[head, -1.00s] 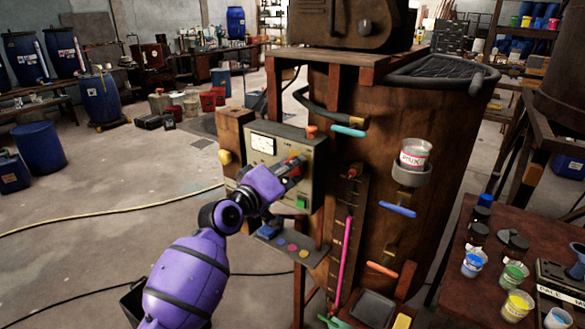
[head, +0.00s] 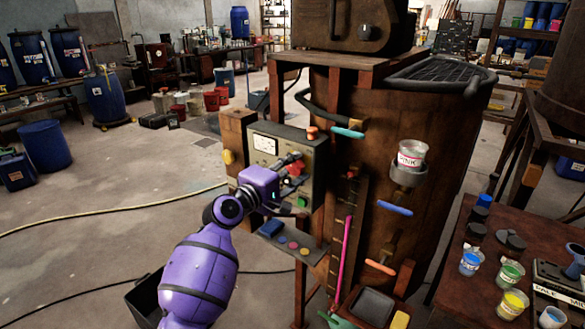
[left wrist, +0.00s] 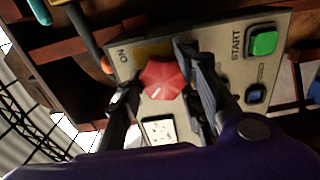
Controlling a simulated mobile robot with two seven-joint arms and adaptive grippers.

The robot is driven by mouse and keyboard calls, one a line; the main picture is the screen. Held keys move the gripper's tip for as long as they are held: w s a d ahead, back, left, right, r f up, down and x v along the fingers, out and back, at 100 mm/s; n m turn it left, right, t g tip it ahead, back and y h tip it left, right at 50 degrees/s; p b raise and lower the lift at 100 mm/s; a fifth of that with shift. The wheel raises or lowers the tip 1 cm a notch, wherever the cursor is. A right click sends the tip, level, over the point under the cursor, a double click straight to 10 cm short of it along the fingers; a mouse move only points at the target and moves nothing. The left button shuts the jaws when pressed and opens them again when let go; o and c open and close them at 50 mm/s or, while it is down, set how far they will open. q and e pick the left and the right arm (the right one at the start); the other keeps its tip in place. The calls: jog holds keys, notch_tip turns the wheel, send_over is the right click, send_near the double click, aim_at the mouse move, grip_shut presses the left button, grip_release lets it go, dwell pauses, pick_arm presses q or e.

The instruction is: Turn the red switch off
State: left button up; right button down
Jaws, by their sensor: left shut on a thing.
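The red switch (left wrist: 163,80) is a faceted knob with a white mark, on the beige control panel (head: 268,130) of the large brown vat. In the left wrist view it sits between the fingers of my left gripper (left wrist: 152,76), which is shut on it. My right gripper is not in view.
A green START button (left wrist: 263,43) and a blue button (left wrist: 256,94) sit close to the gripper. A small shelf with coloured buttons (head: 288,240) juts out below the panel. A side table (head: 450,285) with paint cups stands right. The floor at left is largely open.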

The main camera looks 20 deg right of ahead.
pick_arm(q)
jog(key=shift+r, duration=0.6)
jog(key=o, duration=1)
jog(key=shift+o, duration=0.2)
jog(key=shift+f, duration=0.2)
jog(key=shift+f, duration=0.15)
jog(key=shift+a, duration=0.1)
jog(key=shift+s+a, duration=0.2)
jog(key=shift+a, duration=0.05)
jog(key=v, duration=1.1)
jog(key=shift+s, duration=0.1)
